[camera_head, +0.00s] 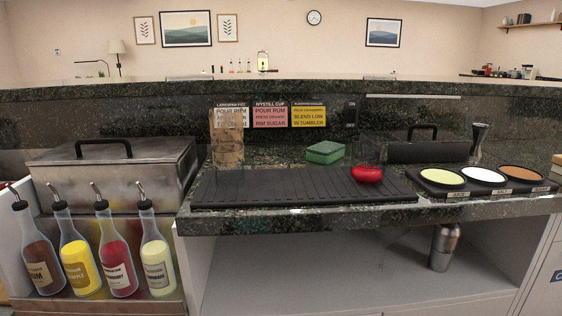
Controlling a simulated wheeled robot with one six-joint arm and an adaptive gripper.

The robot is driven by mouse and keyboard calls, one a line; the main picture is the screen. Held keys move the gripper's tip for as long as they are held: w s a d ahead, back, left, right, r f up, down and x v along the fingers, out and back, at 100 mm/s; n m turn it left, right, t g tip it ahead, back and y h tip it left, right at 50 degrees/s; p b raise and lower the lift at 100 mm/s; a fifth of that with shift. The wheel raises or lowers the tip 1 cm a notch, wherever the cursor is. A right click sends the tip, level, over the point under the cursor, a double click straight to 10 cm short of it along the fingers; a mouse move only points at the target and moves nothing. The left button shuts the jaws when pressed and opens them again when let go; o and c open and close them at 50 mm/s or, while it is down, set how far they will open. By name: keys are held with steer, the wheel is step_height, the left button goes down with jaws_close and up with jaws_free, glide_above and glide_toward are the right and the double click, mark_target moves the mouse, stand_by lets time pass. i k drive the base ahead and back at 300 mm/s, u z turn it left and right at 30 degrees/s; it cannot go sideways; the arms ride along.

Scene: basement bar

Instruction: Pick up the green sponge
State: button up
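The green sponge (325,152) lies on the dark stone bar counter, near the back wall of the counter, just behind the black ribbed bar mat. It looks like a small block with a green top, and its whole front and top show. My gripper is not in view.
The black bar mat (290,186) fills the counter front. A rimming tray (430,189) and metal jigger (478,142) are at right. Several bottles (118,255) stand in the lower left rail by a lidded metal bin (105,180).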

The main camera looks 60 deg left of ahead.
mark_target(325, 152)
steer(key=k, duration=0.1)
steer(key=u, duration=1.75)
steer(key=i, duration=0.5)
steer(key=z, duration=0.1)
